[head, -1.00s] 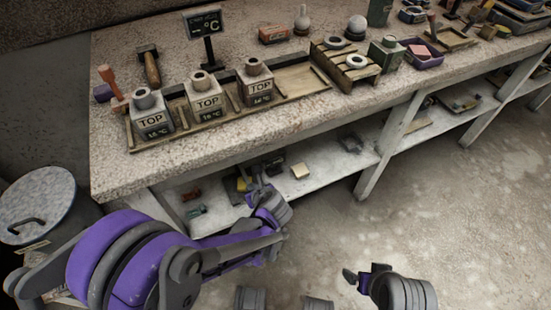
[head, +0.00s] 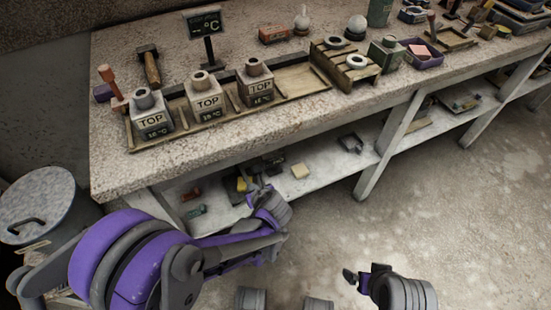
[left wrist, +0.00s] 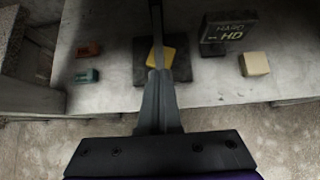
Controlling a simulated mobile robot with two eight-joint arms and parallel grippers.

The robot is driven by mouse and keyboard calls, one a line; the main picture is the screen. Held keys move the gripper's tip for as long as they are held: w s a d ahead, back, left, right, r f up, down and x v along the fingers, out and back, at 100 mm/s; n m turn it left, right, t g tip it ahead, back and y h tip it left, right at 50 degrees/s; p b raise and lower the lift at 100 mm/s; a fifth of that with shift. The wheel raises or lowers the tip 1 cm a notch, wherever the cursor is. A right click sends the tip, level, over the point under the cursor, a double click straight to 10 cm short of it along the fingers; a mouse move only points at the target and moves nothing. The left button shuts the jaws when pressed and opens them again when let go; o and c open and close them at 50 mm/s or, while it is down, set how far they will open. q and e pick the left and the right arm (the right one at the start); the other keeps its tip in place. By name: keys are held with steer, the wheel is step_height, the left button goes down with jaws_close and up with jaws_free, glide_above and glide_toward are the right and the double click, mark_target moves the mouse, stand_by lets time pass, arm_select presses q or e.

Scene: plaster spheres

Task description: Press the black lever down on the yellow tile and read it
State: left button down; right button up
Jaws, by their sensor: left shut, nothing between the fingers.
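The yellow tile (left wrist: 168,57) lies on a dark square pad (left wrist: 146,75) on the lower shelf. It also shows in the head view (head: 242,184), close to my left gripper. A thin black bar (left wrist: 157,28), which looks like the lever, runs over the tile in the left wrist view. My left gripper (left wrist: 160,75) is shut and empty, its fingertips in line with the bar and tile. I cannot tell whether they touch the bar. A dark display (left wrist: 228,27) reads "HARD" and "HD", with no clear number. My right gripper (head: 362,276) is low over the floor, its fingers unclear.
A cream block (left wrist: 255,64) lies right of the pad; a red block (left wrist: 89,50) and a teal block (left wrist: 86,75) lie left. The bench top (head: 235,130) overhangs the shelf (head: 335,165). Labelled TOP blocks (head: 207,98) stand on the bench. The floor at right is clear.

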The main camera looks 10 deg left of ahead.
arm_select(q)
steer(key=shift+f, duration=1.8)
steer(key=shift+r, duration=0.1)
stand_by(0.8)
steer(key=shift+r+p, duration=2.65)
steer(key=shift+r, duration=0.8)
